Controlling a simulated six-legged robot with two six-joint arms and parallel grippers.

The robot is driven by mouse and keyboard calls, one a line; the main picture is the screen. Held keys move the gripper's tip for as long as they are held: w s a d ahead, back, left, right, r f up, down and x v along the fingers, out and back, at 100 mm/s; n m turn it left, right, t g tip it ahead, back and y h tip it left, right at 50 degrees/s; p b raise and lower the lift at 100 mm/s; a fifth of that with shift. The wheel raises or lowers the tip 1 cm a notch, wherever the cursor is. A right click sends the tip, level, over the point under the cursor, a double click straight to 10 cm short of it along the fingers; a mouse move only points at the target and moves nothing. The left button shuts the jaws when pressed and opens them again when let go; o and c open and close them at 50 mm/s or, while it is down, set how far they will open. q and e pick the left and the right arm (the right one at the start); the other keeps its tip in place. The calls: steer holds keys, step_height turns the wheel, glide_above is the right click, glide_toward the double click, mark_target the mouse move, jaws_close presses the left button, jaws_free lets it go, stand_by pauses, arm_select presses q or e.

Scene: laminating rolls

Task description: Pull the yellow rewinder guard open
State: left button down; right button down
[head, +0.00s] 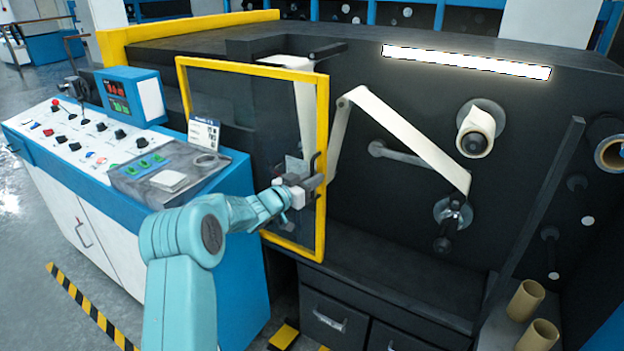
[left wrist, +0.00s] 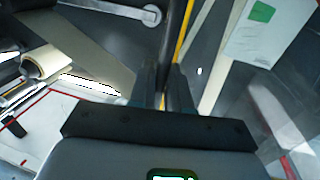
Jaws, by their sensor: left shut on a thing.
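The yellow rewinder guard (head: 322,110) is a yellow-framed clear panel in the middle of the head view. It stands out from the dark machine front at an angle. A dark handle (head: 318,165) is on its right upright. My left gripper (head: 312,182) is at that handle and shut on it. In the left wrist view, the gripper fingers (left wrist: 164,85) close around a dark bar, with the thin yellow frame edge (left wrist: 184,30) just beyond. The fingers hide part of the handle. My right gripper is not in view.
A blue-and-white control console (head: 85,150) stands left of the guard. A white web (head: 410,135) and a roll (head: 476,130) are on the machine to the right. Cardboard cores (head: 526,300) stand at the lower right. A striped floor line (head: 90,310) runs at lower left.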

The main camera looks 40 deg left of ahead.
arm_select(q)
steer(key=c, duration=1.3)
jaws_free()
steer(key=s, duration=0.5)
steer(key=s+b, duration=0.1)
steer(key=s, duration=0.5)
steer(key=s+b, duration=0.1)
steer(key=s, duration=0.4)
steer(key=shift+s+d, duration=0.15)
steer(key=shift+d, duration=0.25)
